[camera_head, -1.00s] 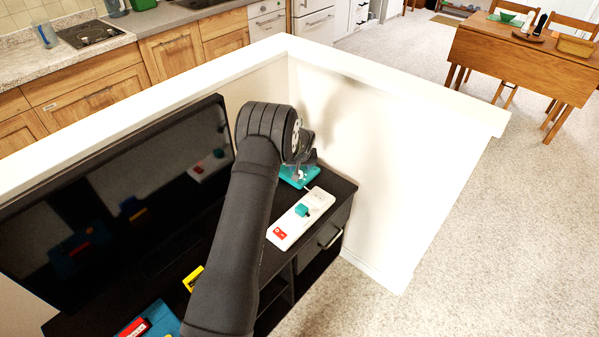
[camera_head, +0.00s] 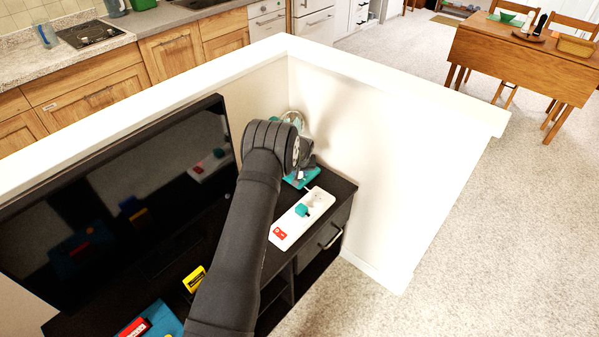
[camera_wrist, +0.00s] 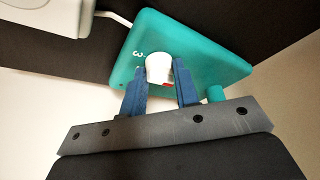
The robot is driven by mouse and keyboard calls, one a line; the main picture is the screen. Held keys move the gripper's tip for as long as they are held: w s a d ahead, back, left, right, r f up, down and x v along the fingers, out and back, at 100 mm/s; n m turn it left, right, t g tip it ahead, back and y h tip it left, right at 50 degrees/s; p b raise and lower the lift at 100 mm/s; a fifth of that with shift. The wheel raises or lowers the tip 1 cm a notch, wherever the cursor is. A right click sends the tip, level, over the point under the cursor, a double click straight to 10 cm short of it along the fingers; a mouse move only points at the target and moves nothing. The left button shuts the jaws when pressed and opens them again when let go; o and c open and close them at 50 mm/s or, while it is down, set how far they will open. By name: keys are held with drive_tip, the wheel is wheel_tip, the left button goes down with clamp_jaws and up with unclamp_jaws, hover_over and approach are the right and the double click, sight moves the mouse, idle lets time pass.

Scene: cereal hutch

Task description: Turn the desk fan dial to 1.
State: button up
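The desk fan's teal base (camera_wrist: 200,52) fills the upper middle of the wrist view, with a white dial (camera_wrist: 159,68) on it. The dial has a red mark at its lower right, and a "3" is printed left of it. My gripper (camera_wrist: 161,72) has one blue finger on each side of the dial, very close to it. Whether both fingers press on it is unclear. In the head view, the fan's teal base (camera_head: 302,178) is partly hidden by my arm, which also hides my gripper's fingertips. Part of the round fan head (camera_head: 293,117) shows above my arm.
A white panel with a teal knob (camera_head: 302,211) and a red label lies in front of the fan on the black cabinet (camera_head: 342,190). A black screen (camera_head: 120,190) stands left of my arm. White low walls (camera_head: 390,150) enclose the corner behind.

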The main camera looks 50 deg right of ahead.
drive_tip(key=shift+m, duration=0.4)
drive_tip(key=shift+c, duration=0.3)
drive_tip(key=shift+w+a+m+g+h, duration=0.1)
drive_tip(key=shift+m+g+h, duration=0.3)
drive_tip(key=shift+m, duration=0.8)
drive_tip(key=shift+w+m+g+h, duration=0.15)
drive_tip(key=shift+m+g, duration=0.35)
drive_tip(key=shift+m, duration=0.7)
drive_tip(key=o, duration=1)
drive_tip(key=shift+c, duration=0.2)
drive_tip(key=v, duration=1.7)
drive_tip(key=shift+r, duration=0.2)
drive_tip(key=shift+a, duration=0.1)
